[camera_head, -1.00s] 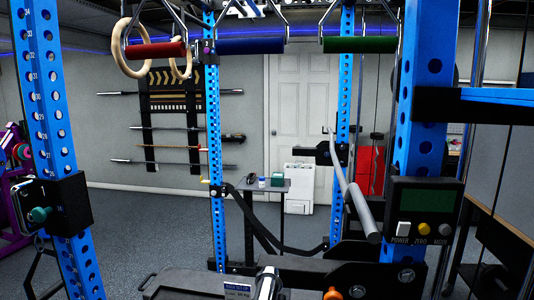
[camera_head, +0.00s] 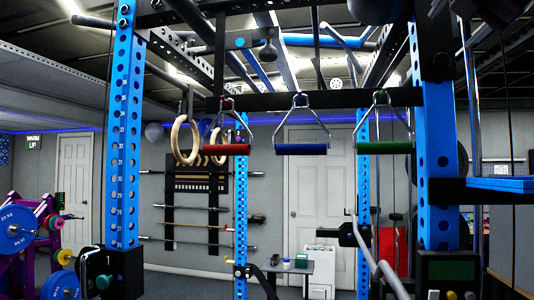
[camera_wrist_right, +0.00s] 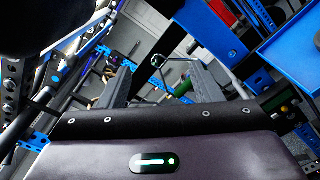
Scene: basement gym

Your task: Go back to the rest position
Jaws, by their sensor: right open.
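My right gripper (camera_wrist_right: 160,84) shows in the right wrist view, with its two grey fingers apart. I see nothing held between them. Beyond the fingers are blurred, tilted parts of the rack and a green handle (camera_wrist_right: 182,88). In the head view I cannot make out either gripper clearly. My left gripper is not in view.
Blue rack uprights (camera_head: 123,130) stand left and right. Red (camera_head: 226,150), blue (camera_head: 301,149) and green (camera_head: 385,148) handles hang from a black crossbar (camera_head: 330,99). Wooden rings (camera_head: 184,140) hang beside them. A small table (camera_head: 290,267) stands behind. A blue surface (camera_wrist_right: 295,50) is close in the wrist view.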

